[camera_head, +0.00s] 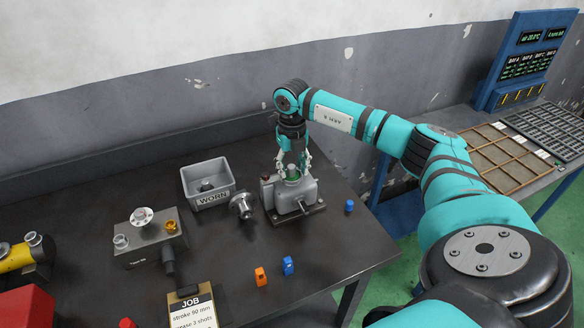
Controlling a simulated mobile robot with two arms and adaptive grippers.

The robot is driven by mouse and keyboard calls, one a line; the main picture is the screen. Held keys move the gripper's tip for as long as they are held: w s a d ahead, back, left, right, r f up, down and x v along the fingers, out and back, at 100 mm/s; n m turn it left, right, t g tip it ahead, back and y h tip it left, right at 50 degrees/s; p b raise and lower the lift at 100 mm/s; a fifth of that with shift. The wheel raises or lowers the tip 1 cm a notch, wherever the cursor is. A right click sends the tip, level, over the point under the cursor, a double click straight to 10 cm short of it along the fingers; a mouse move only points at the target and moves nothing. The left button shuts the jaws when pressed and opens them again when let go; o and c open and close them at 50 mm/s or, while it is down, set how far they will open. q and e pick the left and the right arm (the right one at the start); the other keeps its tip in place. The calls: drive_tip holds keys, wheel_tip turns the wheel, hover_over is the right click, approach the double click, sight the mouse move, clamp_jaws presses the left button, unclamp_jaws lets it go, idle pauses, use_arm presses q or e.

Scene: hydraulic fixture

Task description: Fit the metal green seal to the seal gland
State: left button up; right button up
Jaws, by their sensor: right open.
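The green seal (292,179) sits at the top of the grey hydraulic fixture (297,194), around or on its upper opening; I cannot tell how deep it sits. My right gripper (292,168) points down right above the fixture, with its fingers spread open on either side of the top part. The fingertips are close to the seal; whether they touch it is too small to tell. My left gripper is not in view.
A grey bin marked WORN (207,182) stands left of the fixture, with a metal flanged part (242,206) between. A grey block (148,240) with fittings is further left. Blue (288,266) and orange (261,277) pieces and a JOB card (193,310) lie in front.

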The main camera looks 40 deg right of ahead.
sight(292, 167)
drive_tip(key=shift+a+r, duration=0.1)
drive_tip(key=shift+a, duration=0.05)
wheel_tip(292, 167, up, 12)
idle(0.5)
